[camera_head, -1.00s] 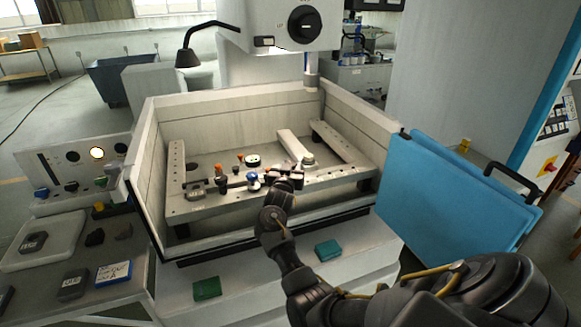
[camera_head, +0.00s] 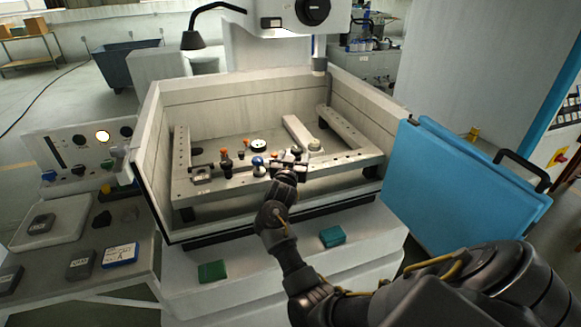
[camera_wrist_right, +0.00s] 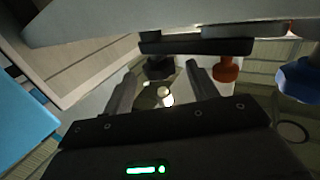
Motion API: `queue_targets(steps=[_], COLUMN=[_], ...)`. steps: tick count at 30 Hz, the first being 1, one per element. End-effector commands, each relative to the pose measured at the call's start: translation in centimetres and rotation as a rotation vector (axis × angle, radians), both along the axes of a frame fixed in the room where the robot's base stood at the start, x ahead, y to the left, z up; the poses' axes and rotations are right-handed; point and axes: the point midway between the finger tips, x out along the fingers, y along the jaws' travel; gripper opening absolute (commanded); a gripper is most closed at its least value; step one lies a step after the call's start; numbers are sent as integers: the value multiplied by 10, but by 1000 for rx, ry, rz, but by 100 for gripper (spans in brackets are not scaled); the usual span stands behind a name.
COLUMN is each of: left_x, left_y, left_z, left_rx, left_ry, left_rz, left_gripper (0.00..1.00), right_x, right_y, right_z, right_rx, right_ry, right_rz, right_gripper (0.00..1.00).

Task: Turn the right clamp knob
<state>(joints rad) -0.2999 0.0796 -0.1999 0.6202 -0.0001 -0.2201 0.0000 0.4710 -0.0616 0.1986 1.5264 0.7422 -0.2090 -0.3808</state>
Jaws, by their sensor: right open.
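A black knob (camera_wrist_right: 158,68) stands just beyond the fingertips and an orange knob (camera_wrist_right: 226,68) beside the right-hand finger; neither is gripped. A blue knob (camera_wrist_right: 300,80) is at the right edge and also shows in the head view (camera_head: 258,161). Which knob is the right clamp's, I cannot tell for sure.
A dial gauge (camera_head: 258,145) and another orange-topped knob (camera_head: 224,152) are on the left of the frame. Tank walls (camera_head: 240,112) surround it. A blue door (camera_head: 455,190) stands at the right. Green blocks (camera_head: 212,271) lie on the front ledge.

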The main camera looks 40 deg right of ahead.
Motion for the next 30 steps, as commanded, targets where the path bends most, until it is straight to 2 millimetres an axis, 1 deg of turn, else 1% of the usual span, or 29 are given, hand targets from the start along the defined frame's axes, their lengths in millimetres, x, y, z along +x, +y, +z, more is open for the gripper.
queue_targets(steps=[1,3,9,13,18,22,23,26,28,29,30], left_x=[0,0,0,0,0,0,0,0,0,0,0], left_y=[0,0,0,0,0,0,0,0,0,0,0], left_z=[-5,-8,-13,-14,-14,-14,-14,-15,-16,-16,-17], left_rx=[0,0,0,0,0,0,0,0,-1,-1,0], left_ry=[0,0,0,0,0,0,0,0,0,0,0], left_rz=[0,0,0,0,0,0,0,0,0,0,0], left_gripper=[59,59,59,59,59,59,59,59,59,59,59], right_x=[-7,-16,-36,-42,-44,-44,-44,-48,-57,-64,-73], right_y=[10,21,45,53,56,55,55,52,34,22,2], right_z=[-3,-3,-2,0,0,0,0,-7,-14,-18,-20], right_rx=[3,3,2,1,-1,-1,-1,-7,-43,-67,-109], right_ry=[-2,-2,-1,-2,1,1,1,15,40,55,76], right_rz=[3,2,2,3,2,2,2,-2,-19,-32,-48], right_gripper=[58,58,58,58,58,58,59,59,59,59,59])
